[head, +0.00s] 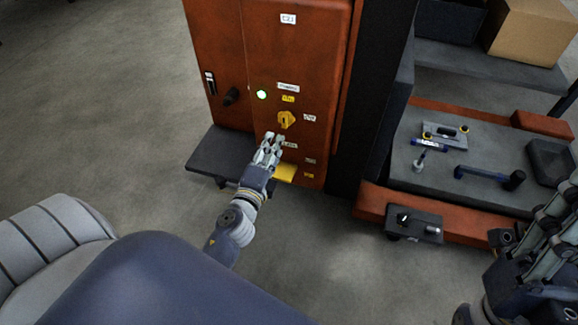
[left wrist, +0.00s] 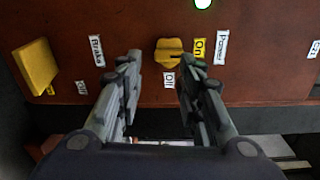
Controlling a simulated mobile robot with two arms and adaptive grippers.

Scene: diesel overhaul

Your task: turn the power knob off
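The yellow power knob (head: 286,119) is on the orange-red cabinet front, below a lit green lamp (head: 262,94). In the left wrist view the knob (left wrist: 168,52) has a dark mark on the side toward the "On" label (left wrist: 199,48); the "Off" label (left wrist: 168,81) is below it. My left gripper (head: 270,142) is open and empty just short of the panel. In its wrist view the fingers are spread, with the knob seen between their tips. I cannot tell if they touch it. My right gripper (head: 545,225) is at the right edge, partly cut off.
A second yellow knob (left wrist: 36,66) near a "Brake" label is left of the power knob in the wrist view. A black handle (head: 231,96) sticks out of the cabinet (head: 320,60). A cart (head: 465,190) with tools stands at right. Open floor lies to the left.

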